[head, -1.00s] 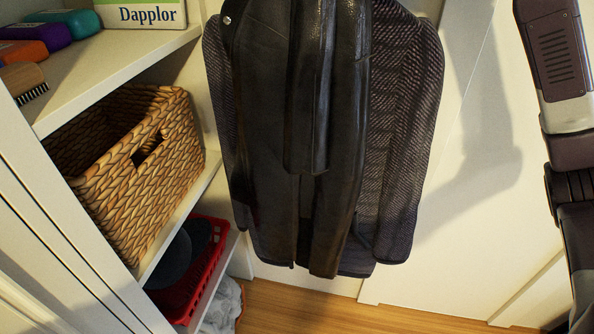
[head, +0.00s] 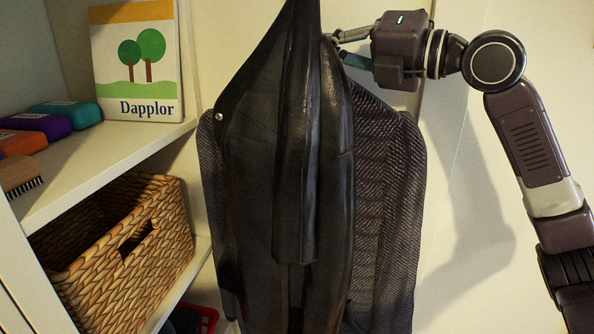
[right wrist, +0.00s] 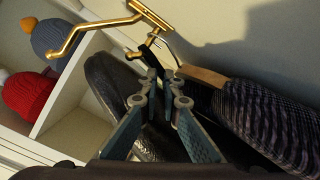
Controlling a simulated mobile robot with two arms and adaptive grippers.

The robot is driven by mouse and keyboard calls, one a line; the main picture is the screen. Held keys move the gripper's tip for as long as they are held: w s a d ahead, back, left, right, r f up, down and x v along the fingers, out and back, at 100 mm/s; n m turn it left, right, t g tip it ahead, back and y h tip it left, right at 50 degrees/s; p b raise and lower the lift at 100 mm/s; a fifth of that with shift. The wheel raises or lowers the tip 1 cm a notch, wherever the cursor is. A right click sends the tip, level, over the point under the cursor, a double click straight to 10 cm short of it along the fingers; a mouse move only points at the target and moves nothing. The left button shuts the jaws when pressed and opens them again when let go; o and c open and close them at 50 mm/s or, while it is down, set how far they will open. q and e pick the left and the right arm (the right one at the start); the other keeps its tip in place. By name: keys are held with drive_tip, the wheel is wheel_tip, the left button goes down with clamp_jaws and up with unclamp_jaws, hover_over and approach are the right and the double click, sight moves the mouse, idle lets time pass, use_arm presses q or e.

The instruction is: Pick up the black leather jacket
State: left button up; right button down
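The black leather jacket (head: 255,180) hangs in the middle of the head view, its top narrowing up past the frame edge. My right gripper (head: 338,40) reaches in from the right, beside the jacket's upper part. In the right wrist view the fingertips (right wrist: 161,77) are close together near a dark piece below the brass hook (right wrist: 140,20). My left gripper is not in view.
A dark tweed coat (head: 392,190) hangs behind and right of the jacket, on a wooden hanger (right wrist: 203,76). Knit hats (right wrist: 30,98) sit in cubbies.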

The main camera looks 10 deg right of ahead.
drive_tip(key=shift+s+r, duration=0.1)
drive_tip(key=shift+r, duration=0.15)
drive_tip(key=s+a+r+b, duration=0.4)
drive_tip(key=s+r, duration=0.4)
drive_tip(key=s, duration=0.5)
drive_tip(key=shift+a, duration=0.65)
drive_tip(key=shift+f, duration=0.1)
